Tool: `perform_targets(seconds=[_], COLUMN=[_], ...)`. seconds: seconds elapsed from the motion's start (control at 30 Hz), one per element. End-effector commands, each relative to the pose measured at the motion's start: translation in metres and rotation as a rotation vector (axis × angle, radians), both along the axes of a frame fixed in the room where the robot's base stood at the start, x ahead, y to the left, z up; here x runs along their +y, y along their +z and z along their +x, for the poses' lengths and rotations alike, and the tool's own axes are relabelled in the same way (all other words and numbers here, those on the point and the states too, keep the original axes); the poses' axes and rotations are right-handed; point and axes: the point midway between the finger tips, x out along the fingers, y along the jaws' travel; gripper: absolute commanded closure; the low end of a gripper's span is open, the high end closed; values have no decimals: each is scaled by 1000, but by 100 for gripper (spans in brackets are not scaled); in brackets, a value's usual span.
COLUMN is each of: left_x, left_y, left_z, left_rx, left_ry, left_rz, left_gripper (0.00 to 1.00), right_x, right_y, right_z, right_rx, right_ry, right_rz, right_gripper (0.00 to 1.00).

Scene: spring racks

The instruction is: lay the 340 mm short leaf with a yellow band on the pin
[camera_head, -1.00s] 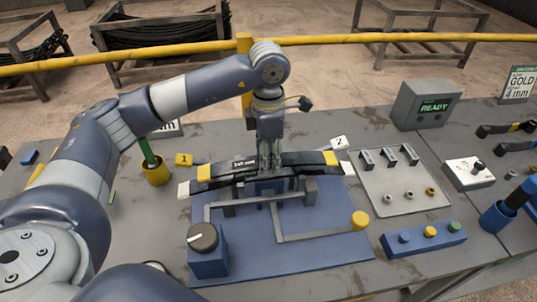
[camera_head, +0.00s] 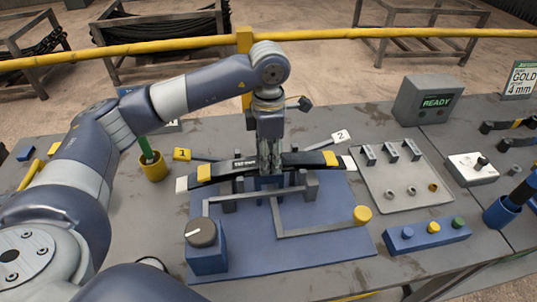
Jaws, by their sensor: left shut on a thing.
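My left gripper (camera_head: 268,168) is shut on a dark, slightly curved leaf (camera_head: 226,170) with a yellow band near each end and a small printed label, too small to read surely. It holds the leaf crosswise above the blue fixture plate (camera_head: 320,254). White ends (camera_head: 182,184) show at the leaf's left and right; I cannot tell whether they belong to it or to a leaf beneath. The pin is hidden behind the gripper and leaf, and I cannot tell whether the leaf touches the fixture's grey supports (camera_head: 311,187). My right gripper is out of view.
A dial on a blue block (camera_head: 202,233) and a yellow-knobbed lever (camera_head: 362,214) stand in front. A grey tray (camera_head: 409,206) with clips and rings is at right, beside a blue button box (camera_head: 428,236). A yellow cup (camera_head: 153,172) stands at left. A READY box (camera_head: 428,102) stands behind.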

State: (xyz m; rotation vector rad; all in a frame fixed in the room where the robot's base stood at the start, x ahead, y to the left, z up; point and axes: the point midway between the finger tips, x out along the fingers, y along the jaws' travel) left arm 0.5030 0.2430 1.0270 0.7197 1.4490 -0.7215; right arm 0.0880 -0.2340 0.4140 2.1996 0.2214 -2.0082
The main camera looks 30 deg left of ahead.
Motion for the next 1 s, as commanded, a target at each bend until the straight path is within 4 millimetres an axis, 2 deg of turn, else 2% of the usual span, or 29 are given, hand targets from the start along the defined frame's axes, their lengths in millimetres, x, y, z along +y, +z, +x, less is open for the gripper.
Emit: perform_targets(seconds=[0.27, 0.3, 0.4, 0.63, 0.67, 0.7, 0.77, 1.0], left_x=[0, 0, 0, 0, 0, 0, 0, 0], left_y=[1, 1, 1, 0, -2, -2, -2, -1], left_z=[1, 1, 1, 0, -1, -1, 0, 0], left_rx=[-3, -3, -3, -1, 3, 3, 2, 1], left_ry=[0, 0, 0, 0, 0, 0, 0, 0], left_rz=[-1, -1, -1, 0, 1, 1, 1, 0], left_gripper=[89, 56, 37, 37, 35, 26, 18, 17], right_x=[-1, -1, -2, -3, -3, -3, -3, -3], right_y=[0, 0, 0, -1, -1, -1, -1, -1], right_z=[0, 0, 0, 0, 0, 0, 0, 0], right_rx=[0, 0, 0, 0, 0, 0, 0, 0], right_ry=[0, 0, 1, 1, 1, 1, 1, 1], right_rz=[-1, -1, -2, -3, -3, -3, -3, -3], right_gripper=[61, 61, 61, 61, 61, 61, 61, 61])
